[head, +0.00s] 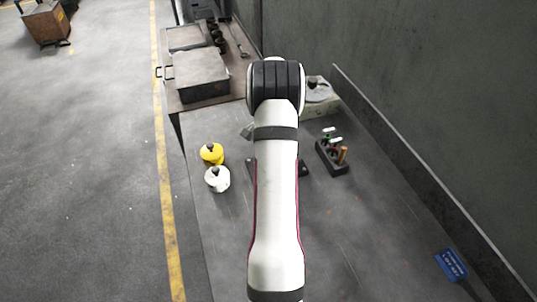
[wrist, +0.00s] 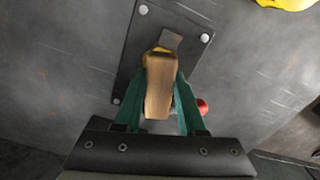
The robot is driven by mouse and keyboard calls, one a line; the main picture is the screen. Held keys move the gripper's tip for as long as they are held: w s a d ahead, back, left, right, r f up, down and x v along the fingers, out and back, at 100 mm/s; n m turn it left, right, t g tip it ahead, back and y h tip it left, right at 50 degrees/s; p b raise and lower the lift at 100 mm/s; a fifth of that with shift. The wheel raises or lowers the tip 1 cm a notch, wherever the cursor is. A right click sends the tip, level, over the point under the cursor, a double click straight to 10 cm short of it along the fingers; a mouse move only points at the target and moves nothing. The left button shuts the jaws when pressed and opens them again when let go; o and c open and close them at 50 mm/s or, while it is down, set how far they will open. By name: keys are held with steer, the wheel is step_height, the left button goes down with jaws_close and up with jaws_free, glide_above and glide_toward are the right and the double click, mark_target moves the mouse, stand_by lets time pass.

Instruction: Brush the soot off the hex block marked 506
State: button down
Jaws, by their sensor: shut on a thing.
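My gripper (wrist: 162,88) shows in the wrist view with green fingers, shut on a wooden-handled tool (wrist: 160,88), which looks like the brush. A yellowish band shows near the tool's far end. A small grey piece (wrist: 171,40) shows just beyond it, over a dark bolted plate (wrist: 144,40). I cannot tell whether this is the brush's tip or part of a block, nor whether anything touches. No hex block or 506 mark can be made out. In the head view my arm hides the gripper and most of the plate.
A yellow pot (head: 211,153) and a white pot (head: 217,180) stand left of my arm. A dark rack (head: 332,160) with several upright pieces stands right. A grey box (head: 199,75) and a pale block (head: 322,103) are behind. A red round thing (wrist: 202,106) shows beside the fingers.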

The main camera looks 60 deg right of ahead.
steer(key=shift+f, duration=0.1)
steer(key=shift+w+a, duration=0.45)
steer(key=shift+a, duration=0.4)
steer(key=shift+w+a, duration=0.4)
steer(key=shift+a, duration=0.45)
steer(key=shift+d, duration=0.1)
steer(key=shift+s+d, duration=0.45)
steer(key=shift+d, duration=0.35)
steer(key=shift+s+d, duration=0.45)
steer(key=shift+d, duration=0.3)
steer(key=shift+w+a, duration=0.45)
steer(key=shift+a, duration=0.35)
steer(key=shift+r, duration=0.2)
